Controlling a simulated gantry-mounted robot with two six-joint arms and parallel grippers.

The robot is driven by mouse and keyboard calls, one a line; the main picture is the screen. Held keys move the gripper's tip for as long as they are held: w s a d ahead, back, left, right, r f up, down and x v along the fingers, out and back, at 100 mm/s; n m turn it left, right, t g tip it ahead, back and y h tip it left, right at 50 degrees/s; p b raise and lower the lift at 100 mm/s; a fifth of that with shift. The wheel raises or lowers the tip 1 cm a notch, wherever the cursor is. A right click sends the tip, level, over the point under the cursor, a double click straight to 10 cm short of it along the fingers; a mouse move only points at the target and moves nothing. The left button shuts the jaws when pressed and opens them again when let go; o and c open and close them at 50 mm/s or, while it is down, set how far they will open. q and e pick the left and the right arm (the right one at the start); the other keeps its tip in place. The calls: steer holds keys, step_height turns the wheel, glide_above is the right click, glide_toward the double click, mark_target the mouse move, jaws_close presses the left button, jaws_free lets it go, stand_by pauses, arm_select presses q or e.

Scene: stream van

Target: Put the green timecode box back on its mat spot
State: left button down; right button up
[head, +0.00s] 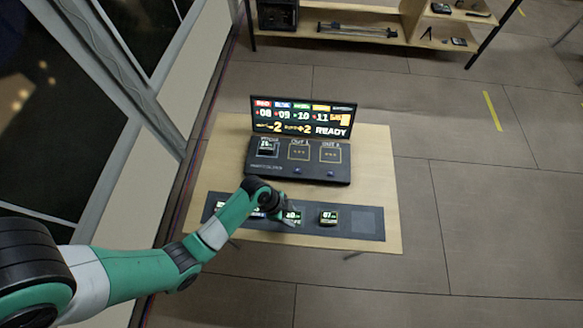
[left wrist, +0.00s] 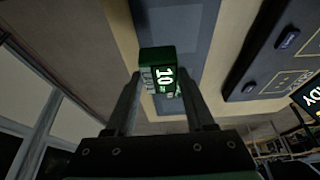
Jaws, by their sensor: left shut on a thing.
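The green timecode box (head: 291,217) shows a lit 10 and is at the middle of the dark mat strip (head: 368,222) in the head view. My left gripper (head: 282,211) is shut on it. In the left wrist view the green box (left wrist: 158,72) sits between the fingertips, its lit face toward the camera, with the mat (left wrist: 191,30) behind it. I cannot tell whether the box touches the mat or is just above it. My left gripper hides part of the mat. My right gripper is not in view.
Another box (head: 328,217) reading 07 sits on the mat to the right. More boxes at the mat's left are partly hidden by my arm. Behind stands a dark console (head: 330,172) with a box (head: 267,148) in its left slot and a lit display (head: 303,117).

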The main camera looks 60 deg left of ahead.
arm_select(q)
steer(key=f, duration=0.1)
steer(key=w+a+f, duration=0.1)
steer(key=f+b, duration=0.1)
steer(key=shift+w+a, duration=0.2)
steer(key=shift+a, duration=0.1)
steer(key=shift+w+a+f, duration=0.1)
steer(key=shift+w, duration=0.05)
steer(key=f+b, duration=0.1)
steer(key=f, duration=0.1)
steer(key=f+b, duration=0.1)
steer(key=shift+a+f, duration=0.2)
steer(key=shift+f, duration=0.15)
steer(key=shift+w, duration=0.1)
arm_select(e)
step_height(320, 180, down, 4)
arm_select(q)
steer(key=shift+r, duration=0.1)
steer(key=shift+c, duration=1.3)
jaws_free()
